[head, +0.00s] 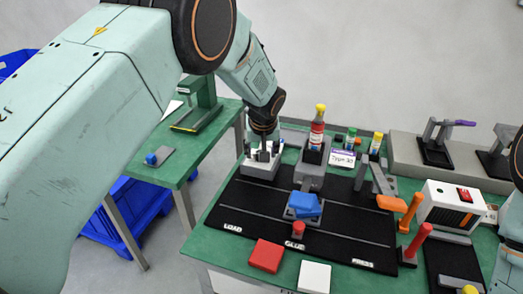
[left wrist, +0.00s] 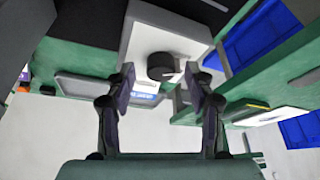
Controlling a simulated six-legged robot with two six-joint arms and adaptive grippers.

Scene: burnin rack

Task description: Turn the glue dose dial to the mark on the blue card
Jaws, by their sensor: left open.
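The glue dose dial (left wrist: 162,66) is a round black knob with a small pointer-like tab, on a white box (left wrist: 150,42). In the head view this pale box (head: 260,172) stands at the table's back left, its dial mostly hidden by my gripper. My left gripper (left wrist: 160,80) is open, its fingers on either side of the dial; contact cannot be told. In the head view the gripper (head: 263,152) is right above the box. A small white and blue card (left wrist: 146,88) shows beside the dial; its mark is unreadable. My right gripper is out of view.
A red-capped glue bottle (head: 317,130) and a "Type 30" card (head: 342,158) stand right of the box. A black mat (head: 250,205) carries a blue block (head: 305,204) on a fixture. Orange and red handles (head: 417,240) stand further right. A side table (head: 212,145) is at left.

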